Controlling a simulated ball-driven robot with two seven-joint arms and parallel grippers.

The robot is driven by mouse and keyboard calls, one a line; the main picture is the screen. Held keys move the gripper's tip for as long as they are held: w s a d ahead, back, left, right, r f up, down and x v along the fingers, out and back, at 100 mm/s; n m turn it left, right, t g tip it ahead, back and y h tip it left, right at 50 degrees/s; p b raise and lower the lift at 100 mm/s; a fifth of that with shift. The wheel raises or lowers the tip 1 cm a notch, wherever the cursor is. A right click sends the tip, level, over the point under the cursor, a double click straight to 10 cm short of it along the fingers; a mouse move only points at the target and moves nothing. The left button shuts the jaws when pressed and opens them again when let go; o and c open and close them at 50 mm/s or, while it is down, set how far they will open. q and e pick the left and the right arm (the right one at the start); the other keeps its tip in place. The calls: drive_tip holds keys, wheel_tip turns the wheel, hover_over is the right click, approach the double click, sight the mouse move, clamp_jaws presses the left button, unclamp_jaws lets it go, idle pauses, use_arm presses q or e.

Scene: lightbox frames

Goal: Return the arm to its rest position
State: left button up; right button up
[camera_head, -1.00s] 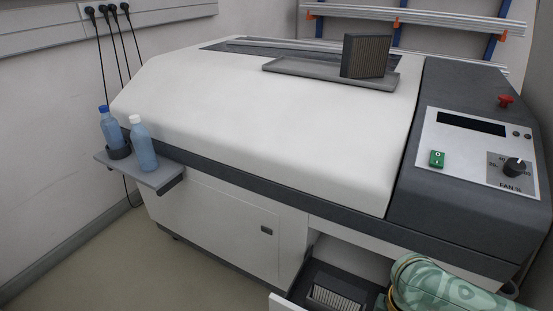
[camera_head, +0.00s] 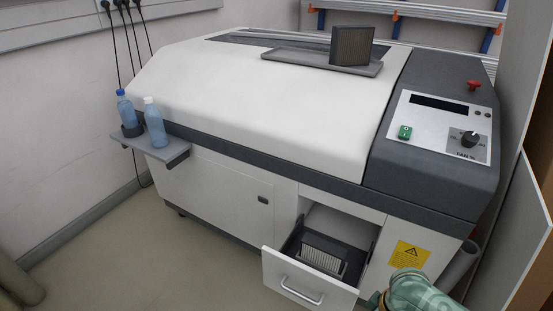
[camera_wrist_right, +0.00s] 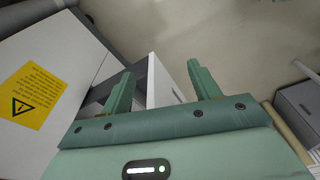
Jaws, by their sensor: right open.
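My right arm (camera_head: 420,293) is green and shows at the bottom right of the head view, beside the open drawer and below the yellow warning label. In the right wrist view my right gripper (camera_wrist_right: 160,74) is open, with nothing between its two green fingers. The edge of a white panel shows beyond the fingers; I cannot tell whether they touch it. My left gripper is not in view.
The white drawer (camera_head: 298,284) stands open with a pleated filter (camera_head: 322,256) inside. Another filter (camera_head: 352,46) stands on a grey tray (camera_head: 300,59) on the machine. Two bottles (camera_head: 154,122) stand on a side shelf (camera_head: 172,153). Floor left of the drawer is clear.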

drive_tip(key=s+d+f+m+h+p, duration=0.1)
drive_tip(key=s+d+f+m+p, duration=0.1)
drive_tip(key=s+f, duration=0.6)
drive_tip(key=s+d+f+m+p, duration=0.2)
drive_tip(key=s+f+p, duration=0.1)
drive_tip(key=s+f, duration=0.5)
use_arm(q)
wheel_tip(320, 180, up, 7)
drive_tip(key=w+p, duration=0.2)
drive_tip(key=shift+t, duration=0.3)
use_arm(e)
drive_tip(key=s+a+f, duration=0.1)
drive_tip(key=s+f, duration=0.1)
drive_tip(key=s, duration=1.2)
drive_tip(key=s+a+f+g, duration=0.1)
drive_tip(key=s+a+f, duration=0.1)
drive_tip(key=s, duration=1.2)
drive_tip(key=shift+f, duration=0.15)
drive_tip(key=shift+w, duration=0.1)
